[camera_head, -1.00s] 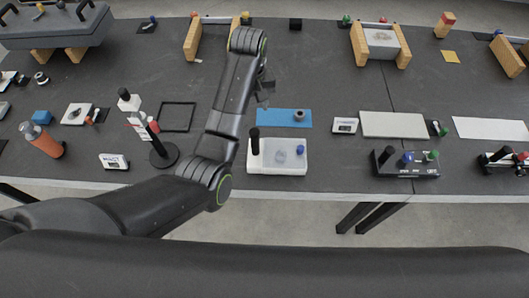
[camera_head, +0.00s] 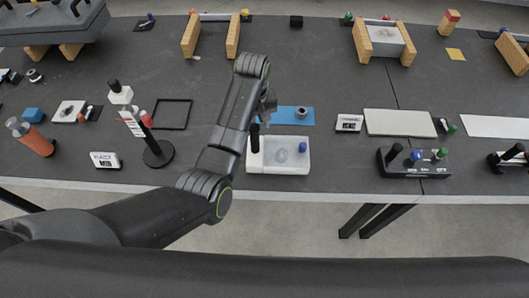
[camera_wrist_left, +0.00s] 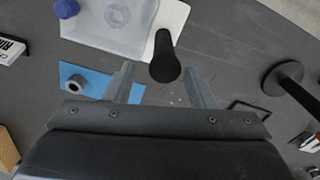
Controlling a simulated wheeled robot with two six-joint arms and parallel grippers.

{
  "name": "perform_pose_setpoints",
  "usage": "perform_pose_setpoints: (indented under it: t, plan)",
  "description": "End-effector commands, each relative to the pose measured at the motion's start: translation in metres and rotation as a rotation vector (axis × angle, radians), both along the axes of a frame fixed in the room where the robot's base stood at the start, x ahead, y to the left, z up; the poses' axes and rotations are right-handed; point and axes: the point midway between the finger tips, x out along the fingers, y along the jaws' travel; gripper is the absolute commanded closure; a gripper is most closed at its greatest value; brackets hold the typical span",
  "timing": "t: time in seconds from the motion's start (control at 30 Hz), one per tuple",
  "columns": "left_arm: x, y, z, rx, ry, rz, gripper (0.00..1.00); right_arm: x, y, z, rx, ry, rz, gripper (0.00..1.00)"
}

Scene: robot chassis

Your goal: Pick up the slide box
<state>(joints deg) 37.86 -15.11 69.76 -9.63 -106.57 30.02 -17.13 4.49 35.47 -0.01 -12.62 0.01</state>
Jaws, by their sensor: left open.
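The slide box appears to be the white box (camera_head: 300,167) near the table's front edge, with a clear panel, an upright black post (camera_head: 255,138) and a blue knob (camera_head: 303,147). In the left wrist view the white box (camera_wrist_left: 104,42) lies at the top, with the black post (camera_wrist_left: 165,55) rising toward the camera. My left gripper (camera_head: 267,104) is just behind the box and above the table. In the wrist view its two fingers (camera_wrist_left: 160,73) are apart, with the post's top near the gap between them; I cannot tell how deep it is. My right gripper is not in view.
A blue mat (camera_head: 298,122) with a grey ring (camera_head: 302,113) lies behind the box. A black stand (camera_head: 158,153) is to the left, and a black control box (camera_head: 413,163) to the right. A small white display (camera_head: 349,123) stands right of the mat.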

Motion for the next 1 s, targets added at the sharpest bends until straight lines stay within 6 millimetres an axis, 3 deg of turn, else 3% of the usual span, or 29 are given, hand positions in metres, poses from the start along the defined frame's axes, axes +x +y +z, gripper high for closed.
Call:
perform_pose_setpoints:
  t: [0.27, 0.53, 0.87, 1.0]
  plan:
    - [-0.003, 0.002, -0.019, 0.002, 0.006, 0.001, 0.5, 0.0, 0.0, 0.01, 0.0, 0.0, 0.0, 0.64]
    - [-0.006, 0.004, -0.055, 0.002, 0.001, 0.001, 0.5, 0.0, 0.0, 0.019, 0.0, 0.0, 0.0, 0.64]
    - [-0.006, 0.004, -0.061, 0.0, 0.0, 0.001, 0.5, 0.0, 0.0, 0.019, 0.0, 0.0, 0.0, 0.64]
    - [-0.006, 0.003, -0.061, 0.0, 0.0, 0.001, 0.68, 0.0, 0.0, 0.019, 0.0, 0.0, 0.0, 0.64]
